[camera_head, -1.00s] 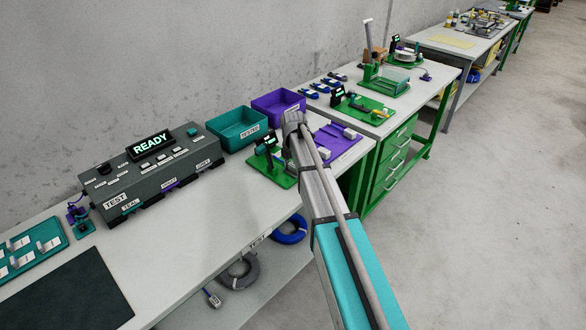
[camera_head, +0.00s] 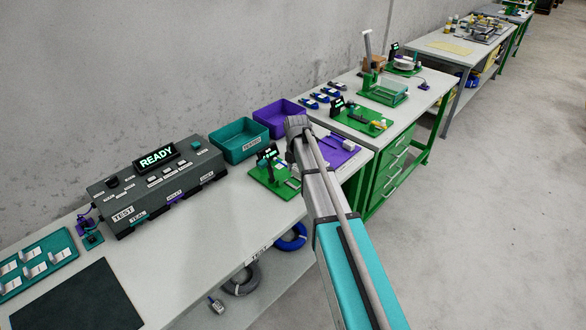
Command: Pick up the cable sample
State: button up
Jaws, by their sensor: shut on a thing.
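My arm reaches up from the lower right over the near bench (camera_head: 225,240). Its wrist end stands in front of a purple mat (camera_head: 345,145) and beside a green fixture (camera_head: 268,180) with a small black display. My gripper's fingers are hidden behind the arm, so I cannot see what they hold. I cannot make out a cable sample on the bench top. A blue cable coil (camera_head: 291,237) and a grey cable coil (camera_head: 242,280) lie on the shelf under the bench.
A dark test box (camera_head: 150,190) reading READY stands against the wall. A teal bin (camera_head: 238,142) and a purple bin (camera_head: 278,117) stand behind the green fixture. A teal tray (camera_head: 38,262) and a dark mat (camera_head: 75,305) lie at left. The floor (camera_head: 500,200) at right is clear.

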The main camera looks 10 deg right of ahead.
jog(key=s+d+r+p, duration=0.2)
jog(key=s+r+p, duration=0.3)
jog(key=s, duration=0.6)
jog(key=shift+d+r+p, duration=0.35)
jog(key=shift+r+p, duration=0.05)
jog(key=shift+r, duration=0.5)
jog(key=shift+w, duration=0.1)
dwell(0.5)
